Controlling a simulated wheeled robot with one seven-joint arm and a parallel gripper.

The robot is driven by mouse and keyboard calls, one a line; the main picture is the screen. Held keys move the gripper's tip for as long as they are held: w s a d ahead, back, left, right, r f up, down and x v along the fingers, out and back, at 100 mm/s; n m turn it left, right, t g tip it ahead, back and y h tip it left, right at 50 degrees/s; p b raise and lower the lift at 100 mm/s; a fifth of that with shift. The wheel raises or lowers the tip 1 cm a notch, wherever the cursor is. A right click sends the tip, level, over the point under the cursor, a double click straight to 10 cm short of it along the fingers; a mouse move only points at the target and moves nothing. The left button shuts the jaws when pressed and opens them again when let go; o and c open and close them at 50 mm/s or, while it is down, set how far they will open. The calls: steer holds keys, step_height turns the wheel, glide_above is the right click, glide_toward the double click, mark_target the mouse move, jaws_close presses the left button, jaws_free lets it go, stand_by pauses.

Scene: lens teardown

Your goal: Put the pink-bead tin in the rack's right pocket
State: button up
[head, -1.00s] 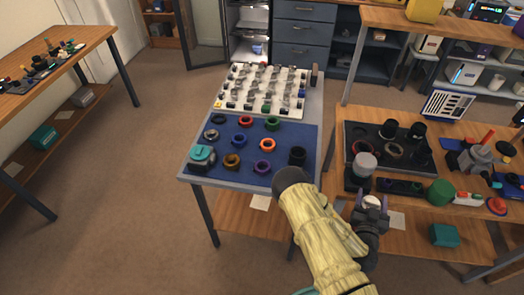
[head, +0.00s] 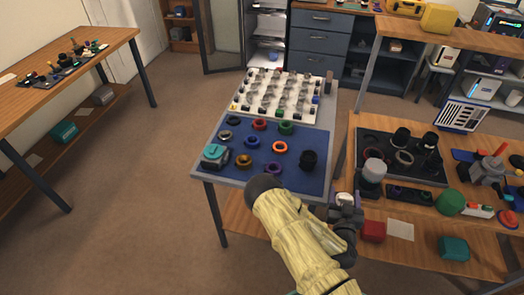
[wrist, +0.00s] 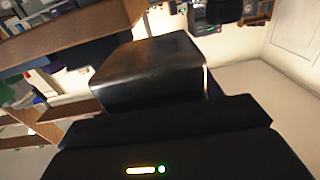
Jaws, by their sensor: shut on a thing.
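My gripper (head: 345,212) is low in the head view, in front of the right bench's near left corner. It is shut on a small pale, round-topped thing (head: 344,199), which I take to be the tin; no pink beads can be made out. In the wrist view a dark glossy block (wrist: 150,70) fills the middle, and I cannot tell whether it is the held tin or part of my gripper. A narrow dark rack (head: 410,194) lies along the right bench's front edge, apart from my gripper. Its pockets are too small to read clearly.
A grey-capped cylinder (head: 374,170) stands left of the rack, and a green dome (head: 449,202) stands right of it. A black tray (head: 372,141) lies behind. A blue mat (head: 222,176) with several rings is on the left table. A red box (head: 373,231) sits on the lower shelf.

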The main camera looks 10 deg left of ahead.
steer(key=shift+m+h, duration=0.4)
steer(key=shift+h, duration=0.1)
steer(key=w+a+r, duration=0.1)
steer(key=a, duration=0.2)
steer(key=w+a+b, duration=0.1)
steer(key=w+a, duration=0.1)
steer(key=a, duration=0.1)
steer(key=w+a+r+b, duration=0.1)
steer(key=w+a, duration=0.1)
steer(key=shift+w+a+r, duration=0.2)
steer(key=shift+a+r, duration=0.1)
steer(key=shift+a, duration=0.1)
step_height(320, 180, up, 5)
steer(key=b, duration=0.2)
glide_above(290, 179)
steer(key=shift+f+p, duration=0.5)
steer(key=shift+f, duration=2.4)
steer(key=shift+f, duration=2.05)
